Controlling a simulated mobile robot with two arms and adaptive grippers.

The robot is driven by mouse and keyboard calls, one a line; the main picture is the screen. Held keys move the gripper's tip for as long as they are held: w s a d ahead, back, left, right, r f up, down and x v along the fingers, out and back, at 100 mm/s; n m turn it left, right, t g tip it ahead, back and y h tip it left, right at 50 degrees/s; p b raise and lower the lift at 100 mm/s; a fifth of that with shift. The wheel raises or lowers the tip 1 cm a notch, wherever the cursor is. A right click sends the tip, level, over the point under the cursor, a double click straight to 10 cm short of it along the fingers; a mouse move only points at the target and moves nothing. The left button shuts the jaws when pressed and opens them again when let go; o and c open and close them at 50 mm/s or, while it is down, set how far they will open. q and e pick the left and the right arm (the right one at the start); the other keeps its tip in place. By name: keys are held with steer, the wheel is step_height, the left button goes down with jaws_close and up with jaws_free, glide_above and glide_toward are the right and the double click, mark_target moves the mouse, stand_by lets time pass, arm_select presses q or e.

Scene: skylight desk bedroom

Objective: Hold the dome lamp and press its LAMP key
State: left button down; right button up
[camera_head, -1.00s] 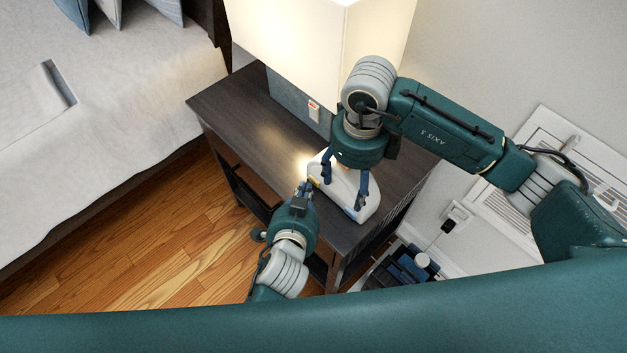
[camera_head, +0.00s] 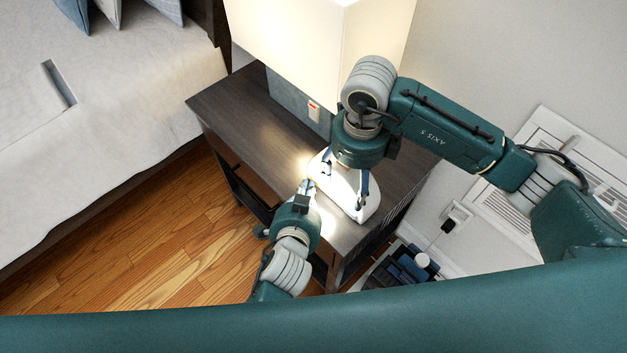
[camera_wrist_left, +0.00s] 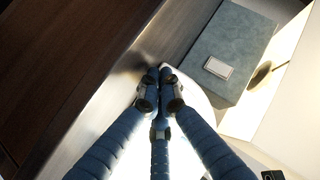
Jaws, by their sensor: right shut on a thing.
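The dome lamp (camera_head: 350,202) stands on the dark bedside table and glows bright white. My right gripper (camera_head: 345,183) comes down over it from above, with its blue fingers on either side, shut on the lamp. My left gripper (camera_head: 308,185) is at the lamp's near left side, low by its front edge. In the left wrist view its fingertips (camera_wrist_left: 161,72) are together with nothing between them, in front of the lamp's white body (camera_wrist_left: 203,98). The LAMP key cannot be made out. I cannot tell whether the fingertips touch it.
The dark table (camera_head: 232,100) also bears a blue-grey box (camera_wrist_left: 225,45) and a large lamp with a cream shade (camera_head: 320,45). A bed (camera_head: 90,130) is at the left, with wooden floor (camera_head: 160,255) between. A wall socket with a plug (camera_head: 452,220) is at the right.

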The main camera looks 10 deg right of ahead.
arm_select(q)
steer(key=shift+f, duration=0.1)
arm_select(e)
steer(key=shift+a, duration=0.1)
arm_select(q)
steer(key=shift+s+a, duration=0.55)
steer(key=shift+a, duration=0.05)
steer(key=shift+s+a, duration=0.75)
steer(key=shift+a, duration=0.25)
steer(key=shift+s+a, duration=0.75)
steer(key=shift+a, duration=0.25)
arm_select(e)
steer(key=o, duration=2)
